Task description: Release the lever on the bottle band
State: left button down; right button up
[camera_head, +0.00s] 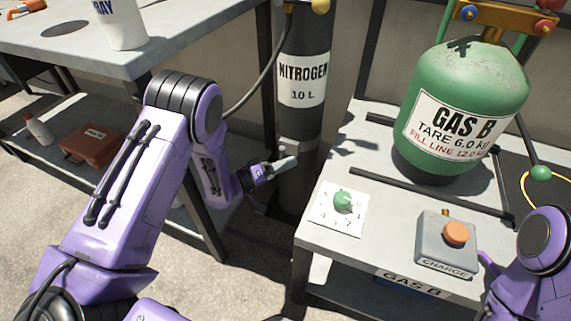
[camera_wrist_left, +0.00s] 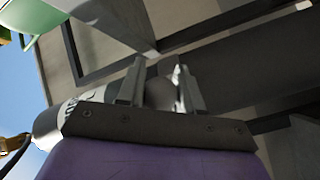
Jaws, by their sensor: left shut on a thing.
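The dark nitrogen bottle (camera_head: 305,45) stands upright between the two benches. Its grey band (camera_head: 298,147) wraps the lower part. The bottle also lies across the left wrist view (camera_wrist_left: 245,68). My left gripper (camera_head: 273,170) reaches the front of the bottle just below the band, shut on the light grey lever (camera_head: 285,163). In the left wrist view the two fingers of my left gripper (camera_wrist_left: 160,88) stand either side of a grey piece, with a bright metal part beside it. The fingers hide much of the lever. My right gripper is out of view.
A green GAS B cylinder (camera_head: 470,90) stands on the right bench (camera_head: 385,215), with a dial card (camera_head: 330,220) and an orange-button CHARGE box (camera_head: 440,258). The left bench (camera_head: 165,45) holds a white spray container (camera_head: 120,22). A red case (camera_head: 88,143) sits below.

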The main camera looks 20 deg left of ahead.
pick_arm(q)
jog(key=shift+r, duration=0.1)
dwell(0.3)
jog(key=c, duration=0.8)
grip_release()
